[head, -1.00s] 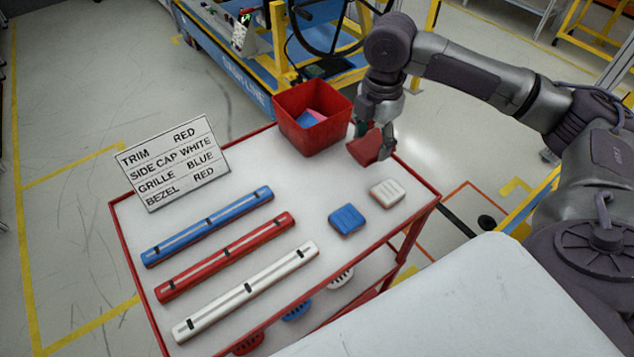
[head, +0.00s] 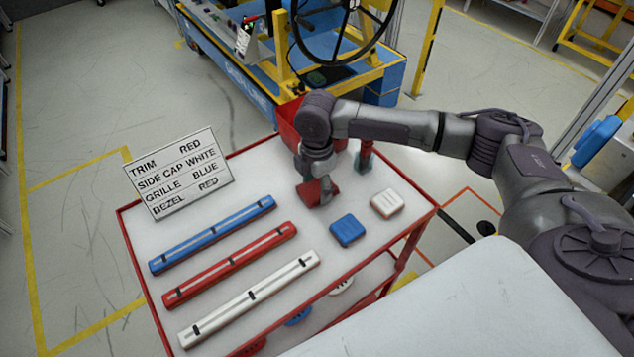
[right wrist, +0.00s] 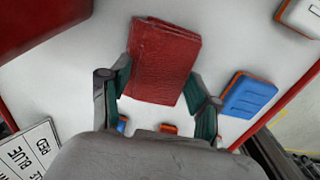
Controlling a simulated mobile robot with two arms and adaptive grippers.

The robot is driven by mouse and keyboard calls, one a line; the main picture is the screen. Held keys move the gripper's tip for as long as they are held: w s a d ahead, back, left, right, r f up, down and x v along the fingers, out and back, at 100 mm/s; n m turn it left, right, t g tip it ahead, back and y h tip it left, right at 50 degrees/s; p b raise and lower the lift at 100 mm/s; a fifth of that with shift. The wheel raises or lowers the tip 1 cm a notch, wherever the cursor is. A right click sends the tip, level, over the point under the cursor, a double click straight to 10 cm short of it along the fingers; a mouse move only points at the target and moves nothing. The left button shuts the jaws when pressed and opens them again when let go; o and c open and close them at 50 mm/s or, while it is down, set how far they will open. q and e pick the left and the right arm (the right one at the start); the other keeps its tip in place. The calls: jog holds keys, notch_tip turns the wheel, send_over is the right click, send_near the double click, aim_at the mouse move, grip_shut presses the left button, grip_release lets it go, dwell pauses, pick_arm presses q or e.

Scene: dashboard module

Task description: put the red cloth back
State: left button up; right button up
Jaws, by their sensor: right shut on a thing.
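The red cloth (head: 312,190), a folded dark red piece, is between the fingers of my right gripper (head: 318,187). In the right wrist view the cloth (right wrist: 163,60) lies flat and folded between the two fingers of the gripper (right wrist: 158,88). It is at or just above the white table top (head: 270,172); I cannot tell whether it touches. My left gripper is not in view.
A red bin (head: 288,122) behind the gripper is partly hidden by my arm. A blue block (head: 347,230) and a white block (head: 387,203) lie to the right. Blue (head: 212,234), red (head: 230,264) and white (head: 250,298) strips lie left, near a sign (head: 180,173).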

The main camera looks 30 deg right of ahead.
aim_at(317, 188)
jog(key=shift+f, duration=0.15)
jog(key=o, duration=1)
notch_tip(317, 188, up, 12)
jog(key=shift+r+b, duration=0.1)
jog(key=shift+b, duration=0.85)
